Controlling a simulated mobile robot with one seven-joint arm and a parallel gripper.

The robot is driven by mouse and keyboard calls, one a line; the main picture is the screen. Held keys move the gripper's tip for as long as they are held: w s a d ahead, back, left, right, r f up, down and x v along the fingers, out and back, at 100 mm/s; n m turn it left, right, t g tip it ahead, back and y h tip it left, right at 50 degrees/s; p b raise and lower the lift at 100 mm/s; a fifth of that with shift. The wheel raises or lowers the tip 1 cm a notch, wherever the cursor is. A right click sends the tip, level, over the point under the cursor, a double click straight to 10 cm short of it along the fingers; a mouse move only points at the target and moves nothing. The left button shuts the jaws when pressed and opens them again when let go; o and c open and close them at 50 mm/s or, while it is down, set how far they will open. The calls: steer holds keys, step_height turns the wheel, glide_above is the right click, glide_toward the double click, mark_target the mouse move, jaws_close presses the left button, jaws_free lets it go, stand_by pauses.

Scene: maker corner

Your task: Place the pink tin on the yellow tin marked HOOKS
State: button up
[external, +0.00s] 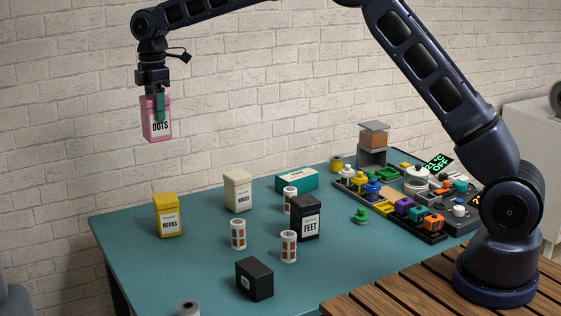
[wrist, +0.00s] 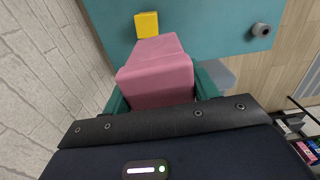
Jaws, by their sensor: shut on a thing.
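The pink tin (external: 156,132), labelled DOTS, is held upright in my gripper (external: 159,108), high above the far left of the table. In the wrist view the pink tin (wrist: 160,75) fills the space between the green fingers of my gripper (wrist: 160,98), which are shut on its sides. The yellow tin marked HOOKS (external: 168,216) stands upright on the table, below and slightly right of the pink tin in the external view. Its top is bare. In the wrist view the yellow tin (wrist: 147,24) shows just beyond the pink tin.
A cream tin (external: 238,190) and a black tin marked FEET (external: 305,218) stand to the right, with several small white spools around them. A black box (external: 254,278) lies nearer the front. The teal table (external: 125,238) is clear around the yellow tin.

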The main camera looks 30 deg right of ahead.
steer(key=w+d+r, duration=0.2)
steer(key=w, duration=0.2)
steer(key=f, duration=2)
steer(key=shift+s+a, duration=0.15)
steer(key=shift+s, duration=0.05)
steer(key=o, duration=1)
